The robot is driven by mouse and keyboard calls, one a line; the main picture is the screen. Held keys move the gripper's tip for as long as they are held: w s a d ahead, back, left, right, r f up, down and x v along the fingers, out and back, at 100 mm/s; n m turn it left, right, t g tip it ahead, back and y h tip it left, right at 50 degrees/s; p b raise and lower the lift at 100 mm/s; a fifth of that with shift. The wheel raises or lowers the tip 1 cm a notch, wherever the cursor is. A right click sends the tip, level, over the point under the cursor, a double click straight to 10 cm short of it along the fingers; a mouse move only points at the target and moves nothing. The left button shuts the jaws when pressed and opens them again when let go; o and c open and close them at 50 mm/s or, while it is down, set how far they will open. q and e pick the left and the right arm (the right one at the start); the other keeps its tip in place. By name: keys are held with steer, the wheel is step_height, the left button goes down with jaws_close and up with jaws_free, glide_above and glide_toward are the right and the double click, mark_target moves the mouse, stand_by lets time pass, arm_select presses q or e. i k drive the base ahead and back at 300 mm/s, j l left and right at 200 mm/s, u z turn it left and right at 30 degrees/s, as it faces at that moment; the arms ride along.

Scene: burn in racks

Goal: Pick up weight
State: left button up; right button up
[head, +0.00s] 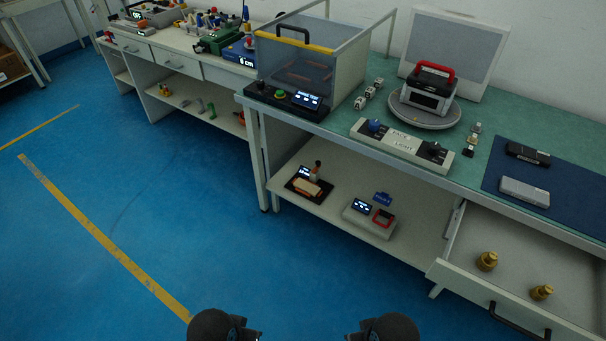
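Two brass weights lie in the open drawer at the lower right: one weight (487,261) on the left and another weight (542,292) to its right, nearer the drawer front. They stand apart from each other. Only small parts of my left gripper (256,336) and my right gripper (352,337) show at the bottom edge, beside dark rounded arm parts. Their fingers are mostly out of frame, so I cannot see whether they are open. Both are well left of the drawer and away from the weights.
The open drawer (470,240) juts out below the green-topped bench (390,75), with a black handle (515,322) in front. A lower shelf (340,215) holds small devices. The bench carries a clear box (295,65), a turntable (430,112) and a control panel (400,145). Blue floor is free at left.

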mark_target(487, 261)
steer(key=z, duration=1.55)
